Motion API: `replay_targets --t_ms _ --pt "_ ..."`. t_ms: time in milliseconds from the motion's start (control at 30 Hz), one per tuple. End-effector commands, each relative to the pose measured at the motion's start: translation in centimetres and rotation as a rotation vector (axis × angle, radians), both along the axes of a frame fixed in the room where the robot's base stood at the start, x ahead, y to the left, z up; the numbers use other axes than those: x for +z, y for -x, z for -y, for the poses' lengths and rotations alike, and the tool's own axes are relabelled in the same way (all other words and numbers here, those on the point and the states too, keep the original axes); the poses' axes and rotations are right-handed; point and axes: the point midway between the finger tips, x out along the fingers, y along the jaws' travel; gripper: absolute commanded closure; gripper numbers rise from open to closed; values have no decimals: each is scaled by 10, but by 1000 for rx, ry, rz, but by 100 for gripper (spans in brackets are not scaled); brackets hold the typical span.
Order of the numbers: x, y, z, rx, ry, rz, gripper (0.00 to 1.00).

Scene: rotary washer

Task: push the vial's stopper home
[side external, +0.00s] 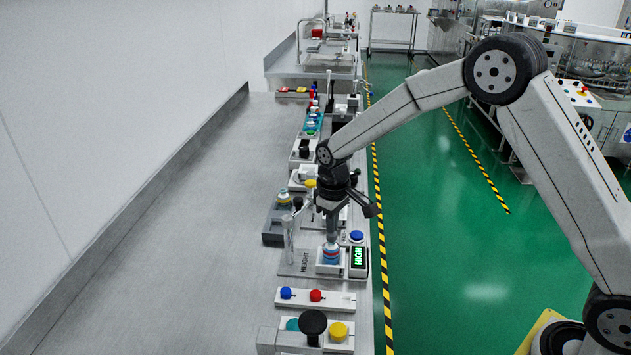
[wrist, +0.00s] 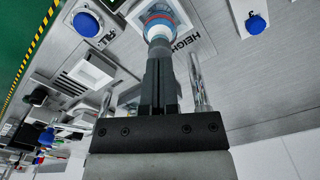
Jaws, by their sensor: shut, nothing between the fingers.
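The vial (side external: 330,254) stands upright on the height station. It is a small bottle with blue and red bands, also at the top of the wrist view (wrist: 159,20). My gripper (side external: 332,238) points straight down over it, fingers shut and empty. In the wrist view its fingertips (wrist: 159,48) are at the vial's top, and I cannot tell whether they touch it. The stopper is mostly hidden by the fingers, so its seating cannot be seen. The station's display (side external: 358,257) reads HIGH in green.
A blue button (side external: 356,236) sits right of the vial. A clear upright post (side external: 288,230) stands left, close to my fingers. A panel with blue and red knobs (side external: 315,297) lies in front. More fixtures line the bench behind. The bench (side external: 160,240) is clear at left.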

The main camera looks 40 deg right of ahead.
Motion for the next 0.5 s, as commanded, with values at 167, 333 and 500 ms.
replay_targets --t_ms 167,333,500 --pt "-2 0 0 0 0 0 100" --pt "-3 0 0 0 0 0 100" --pt "-5 0 0 0 0 0 100"
